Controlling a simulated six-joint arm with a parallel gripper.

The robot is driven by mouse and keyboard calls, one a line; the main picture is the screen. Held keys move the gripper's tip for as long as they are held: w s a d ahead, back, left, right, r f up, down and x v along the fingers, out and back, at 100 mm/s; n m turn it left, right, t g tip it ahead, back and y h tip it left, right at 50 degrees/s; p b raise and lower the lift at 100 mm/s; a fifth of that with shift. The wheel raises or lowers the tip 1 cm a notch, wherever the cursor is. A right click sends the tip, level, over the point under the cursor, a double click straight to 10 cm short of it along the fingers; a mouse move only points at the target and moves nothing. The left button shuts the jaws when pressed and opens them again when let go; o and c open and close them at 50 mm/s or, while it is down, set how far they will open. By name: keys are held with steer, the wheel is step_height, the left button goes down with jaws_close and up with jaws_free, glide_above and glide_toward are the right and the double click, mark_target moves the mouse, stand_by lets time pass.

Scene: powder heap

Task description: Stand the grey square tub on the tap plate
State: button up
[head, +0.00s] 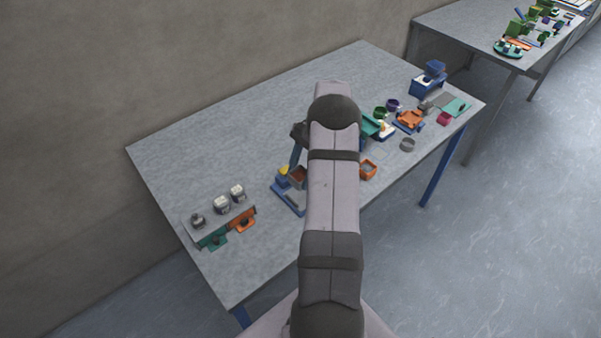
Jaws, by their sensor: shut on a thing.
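The upper link of my arm crosses the middle of the head view and covers part of the table. My gripper and whatever its jaws hold are hidden behind it. Just left of the arm is a blue stand (289,202) with a grey plate area on its base. A blue post (295,156) rises there toward a dark part (299,132). A small box-like thing with a brown inside (298,175) shows at the arm's edge, beside a yellow piece (284,172). I cannot tell whether this box is the grey square tub, or which surface is the tap plate.
Right of my arm are an orange square tub (368,169), a grey ring (407,145), an orange device (409,121) and a blue device (430,80). The table's back left is clear.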

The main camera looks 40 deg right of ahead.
steer(key=shift+f, duration=0.1)
steer(key=shift+f+b, duration=2.2)
steer(key=shift+f, duration=0.95)
steer(key=shift+f, duration=0.45)
steer(key=o, duration=1.6)
steer(key=shift+r+p, duration=2.3)
steer(key=shift+r, duration=1.25)
